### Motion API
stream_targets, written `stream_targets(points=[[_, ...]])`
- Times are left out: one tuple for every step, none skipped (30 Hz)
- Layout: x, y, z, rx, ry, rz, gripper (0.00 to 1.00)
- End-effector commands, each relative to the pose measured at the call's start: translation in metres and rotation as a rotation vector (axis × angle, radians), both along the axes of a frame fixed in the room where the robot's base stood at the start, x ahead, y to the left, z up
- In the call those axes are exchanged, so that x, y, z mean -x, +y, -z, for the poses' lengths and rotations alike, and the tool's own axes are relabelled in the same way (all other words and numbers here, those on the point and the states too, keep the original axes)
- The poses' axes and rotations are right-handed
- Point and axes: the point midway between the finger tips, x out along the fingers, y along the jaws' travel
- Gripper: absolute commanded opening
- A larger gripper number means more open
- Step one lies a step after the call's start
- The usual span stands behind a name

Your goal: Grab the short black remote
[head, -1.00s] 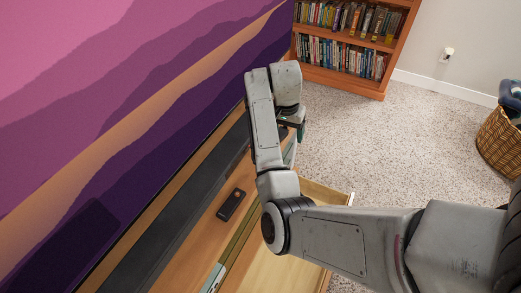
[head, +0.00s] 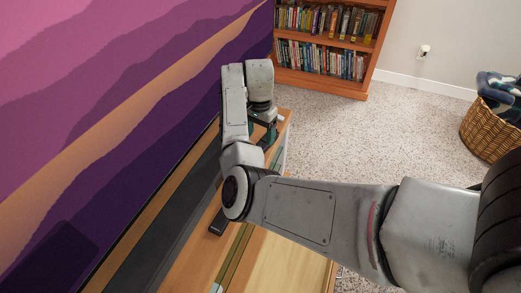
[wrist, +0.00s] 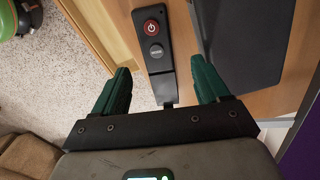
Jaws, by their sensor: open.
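In the wrist view a slim black remote (wrist: 153,42) with a red power button and a grey button lies on the wooden cabinet top. My gripper (wrist: 160,68) is open, its green fingers on either side of the remote's near part, with nothing gripped. The gap in height is hard to judge. In the head view my gripper (head: 266,132) is over the far end of the cabinet, mostly hidden by my wrist. A small dark remote (head: 218,225) shows there below my arm, partly covered; I cannot tell whether it is the same one.
A long dark soundbar (wrist: 236,40) lies beside the remote; it also runs below the large screen (head: 110,110) in the head view. An open drawer (head: 285,262) juts from the cabinet. A bookcase (head: 325,45) and wicker basket (head: 490,130) stand beyond clear carpet.

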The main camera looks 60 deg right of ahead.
Motion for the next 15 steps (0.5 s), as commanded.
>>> stream_targets(points=[[0.001, 0.0, 0.007, -0.001, 0.001, 0.0, 0.74], [0.001, 0.0, 0.011, 0.0, 0.001, -0.001, 0.74], [0.001, 0.0, 0.017, 0.0, 0.001, -0.001, 0.74], [0.002, -0.001, 0.022, -0.001, 0.002, -0.001, 0.74], [0.002, -0.001, 0.027, -0.002, 0.002, -0.001, 0.74], [0.003, -0.001, 0.033, -0.002, 0.002, -0.001, 0.74], [0.002, -0.001, 0.037, -0.001, 0.001, -0.001, 0.74], [0.002, -0.001, 0.041, -0.001, 0.001, -0.001, 0.74], [0.002, -0.001, 0.044, -0.001, 0.001, -0.001, 0.74], [0.002, -0.001, 0.046, -0.001, 0.0, -0.002, 0.74], [0.002, -0.001, 0.047, 0.0, 0.0, -0.002, 0.74], [0.002, -0.001, 0.047, 0.0, -0.001, -0.002, 0.74], [0.002, -0.001, 0.047, 0.001, -0.001, -0.002, 0.74], [0.002, -0.001, 0.047, 0.001, -0.001, -0.002, 0.74], [0.002, -0.001, 0.047, 0.001, -0.001, -0.001, 0.74]])
